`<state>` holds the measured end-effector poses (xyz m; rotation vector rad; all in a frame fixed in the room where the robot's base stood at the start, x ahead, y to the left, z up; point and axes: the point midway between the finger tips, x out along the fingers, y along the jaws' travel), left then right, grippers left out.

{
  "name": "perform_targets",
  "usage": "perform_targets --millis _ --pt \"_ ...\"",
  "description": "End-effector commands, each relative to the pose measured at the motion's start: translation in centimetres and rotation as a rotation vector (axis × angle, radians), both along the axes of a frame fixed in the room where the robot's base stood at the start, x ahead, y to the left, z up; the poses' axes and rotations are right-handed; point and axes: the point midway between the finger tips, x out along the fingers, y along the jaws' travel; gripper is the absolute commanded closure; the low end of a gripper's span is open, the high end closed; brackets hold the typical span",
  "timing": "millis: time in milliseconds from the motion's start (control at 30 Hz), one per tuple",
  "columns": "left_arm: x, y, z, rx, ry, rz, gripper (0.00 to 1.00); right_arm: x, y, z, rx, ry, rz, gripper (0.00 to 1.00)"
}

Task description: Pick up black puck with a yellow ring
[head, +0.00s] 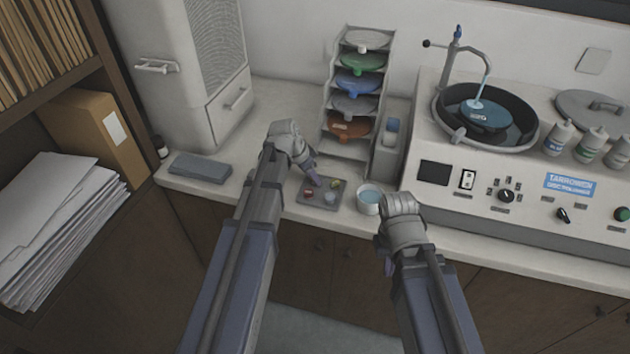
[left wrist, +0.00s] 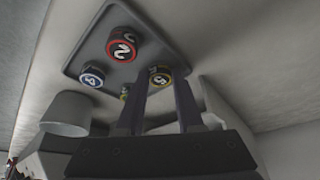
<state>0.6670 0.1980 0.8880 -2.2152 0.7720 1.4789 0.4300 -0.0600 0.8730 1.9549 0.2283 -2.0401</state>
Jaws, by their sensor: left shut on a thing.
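A black puck with a yellow ring and a pale number (left wrist: 160,76) sits between the fingertips of my left gripper (left wrist: 162,82) in the left wrist view. The gripper is shut on it, over the grey tray (left wrist: 82,40). I cannot tell whether the puck is clear of the tray. In the head view my left gripper (head: 313,180) reaches down to the tray (head: 312,201), and its fingers hide part of it. My right gripper (head: 388,264) hangs in front of the counter edge; its finger opening cannot be made out.
The tray also holds a red-ringed puck (left wrist: 121,46), a blue-ringed puck (left wrist: 91,76) and another yellowish puck (left wrist: 125,93), partly hidden by a finger. A bowl (head: 369,199) stands right of the tray. A disc rack (head: 388,62) stands behind; a polisher (head: 480,195) is at right.

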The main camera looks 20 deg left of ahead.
Motion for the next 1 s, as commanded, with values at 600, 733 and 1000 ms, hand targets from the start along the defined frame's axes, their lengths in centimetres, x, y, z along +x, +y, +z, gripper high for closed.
perform_targets --millis 600,733,1000 --pt "0.0 0.0 1.2 0.0 0.0 0.0 1.0 0.0 0.0 1.2 0.0 0.0 0.0 1.0" --pt "0.0 0.0 2.6 0.0 0.0 0.0 1.0 0.0 0.0 2.6 0.0 0.0 0.0 1.0" --pt "0.0 0.0 6.8 -0.001 0.001 0.0 1.0 0.0 0.0 6.8 0.0 0.0 0.0 1.0"
